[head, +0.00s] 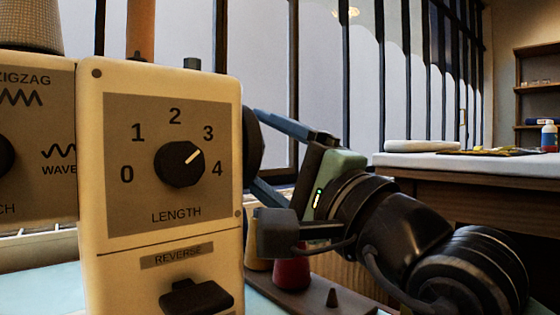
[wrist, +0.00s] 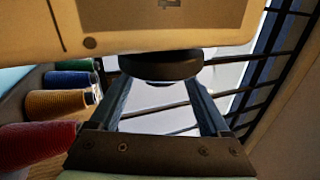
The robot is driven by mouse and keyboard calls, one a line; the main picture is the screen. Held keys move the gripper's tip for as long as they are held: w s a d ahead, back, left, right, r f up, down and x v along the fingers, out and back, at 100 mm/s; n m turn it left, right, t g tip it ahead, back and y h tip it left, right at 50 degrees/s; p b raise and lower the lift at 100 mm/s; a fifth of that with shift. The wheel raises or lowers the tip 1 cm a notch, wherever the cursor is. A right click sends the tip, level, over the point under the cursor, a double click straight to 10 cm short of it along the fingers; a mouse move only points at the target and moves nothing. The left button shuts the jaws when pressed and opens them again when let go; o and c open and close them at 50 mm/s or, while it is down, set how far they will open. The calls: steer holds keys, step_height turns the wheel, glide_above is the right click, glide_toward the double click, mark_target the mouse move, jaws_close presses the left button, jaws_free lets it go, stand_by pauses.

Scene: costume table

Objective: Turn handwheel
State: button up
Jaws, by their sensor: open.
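The handwheel (head: 254,147) is a dark round wheel on the right side of the cream sewing machine (head: 105,230). It shows edge-on in the head view, and in the wrist view the handwheel (wrist: 160,66) sits just past my fingertips. My gripper (wrist: 158,82) is open, with one blue-grey finger towards each side of the wheel and nothing held. In the head view my gripper (head: 262,150) reaches in from the right, and the machine hides part of the wheel. I cannot tell whether the fingers touch the wheel.
The machine's front has a length dial (head: 179,164) and a reverse lever (head: 196,297). Thread spools stand close below my gripper, among them a red spool (wrist: 38,143) and a yellow spool (wrist: 58,103). A table (head: 480,164) stands at the back right, before barred windows.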

steer(key=p+v, duration=0.1)
steer(key=v, duration=1.1)
steer(key=shift+s+d+p, duration=0.2)
steer(key=shift+s+p, duration=0.05)
steer(key=shift+p, duration=0.1)
steer(key=shift+f, duration=0.15)
